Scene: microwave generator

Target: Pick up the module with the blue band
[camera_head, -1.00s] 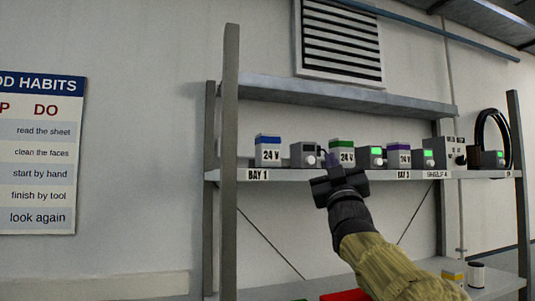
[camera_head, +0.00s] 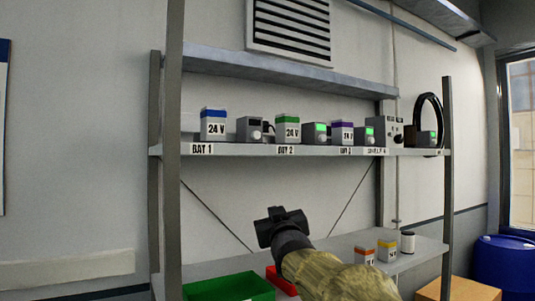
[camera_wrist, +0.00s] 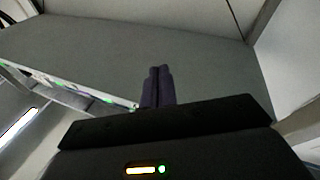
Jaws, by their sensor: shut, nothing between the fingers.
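The module with the blue band (camera_head: 213,125) is a white box marked 24 V. It stands upright on the shelf (camera_head: 240,150) above the BAT 1 label, at the left end of the row. My gripper (camera_head: 280,215) is below that shelf and to the right of the module, well apart from it. In the wrist view my gripper's two fingers (camera_wrist: 157,87) are together with nothing between them. The wrist view does not clearly show the blue-banded module.
A green-banded module (camera_head: 287,129) and a purple-banded module (camera_head: 342,133) share the shelf with grey units with green displays. A grey post (camera_head: 173,150) stands left of the blue-banded module.

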